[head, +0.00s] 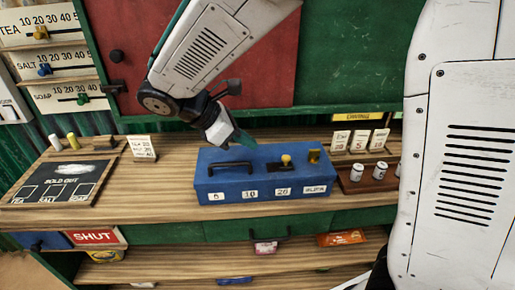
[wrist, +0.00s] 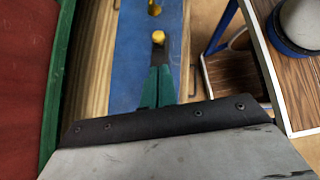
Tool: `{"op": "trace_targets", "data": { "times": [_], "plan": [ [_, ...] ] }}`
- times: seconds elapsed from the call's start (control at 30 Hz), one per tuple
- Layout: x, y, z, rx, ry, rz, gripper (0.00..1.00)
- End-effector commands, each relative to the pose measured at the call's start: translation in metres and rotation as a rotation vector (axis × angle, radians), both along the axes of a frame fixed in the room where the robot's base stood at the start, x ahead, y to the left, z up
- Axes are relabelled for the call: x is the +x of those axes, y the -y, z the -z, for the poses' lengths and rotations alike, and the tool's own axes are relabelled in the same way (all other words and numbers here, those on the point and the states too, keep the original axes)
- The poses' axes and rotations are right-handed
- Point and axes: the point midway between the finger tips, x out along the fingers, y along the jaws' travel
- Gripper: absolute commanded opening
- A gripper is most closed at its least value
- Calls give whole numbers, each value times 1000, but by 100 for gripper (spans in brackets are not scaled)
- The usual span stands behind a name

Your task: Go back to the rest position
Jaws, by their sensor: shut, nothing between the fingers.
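My gripper (head: 244,139) hangs above the back of a blue box on the wooden counter in the head view. Its green fingers are together and empty. The wrist view shows the same closed fingers (wrist: 157,86) over the blue box top (wrist: 132,60), pointing toward a yellow knob (wrist: 158,38). I cannot tell whether the fingertips touch the box. The blue box (head: 225,184) has a black handle (head: 230,168), a yellow knob (head: 286,160), a brass piece (head: 314,156) and number labels on its front.
A dark tray (head: 348,186) with small jars and price cards stands right of the box. The counter (head: 170,195) is bare between board and box. Red and green panels (head: 340,60) rise behind; a shelf (head: 200,266) sits below.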

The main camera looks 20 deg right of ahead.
Motion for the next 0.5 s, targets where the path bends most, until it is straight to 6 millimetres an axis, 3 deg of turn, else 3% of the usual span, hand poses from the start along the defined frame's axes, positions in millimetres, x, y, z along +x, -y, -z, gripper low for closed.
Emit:
{"op": "trace_targets", "data": {
  "times": [0.5],
  "plan": [
    [1, -4, -7, 2, 13, 16, 0]
  ]
}}
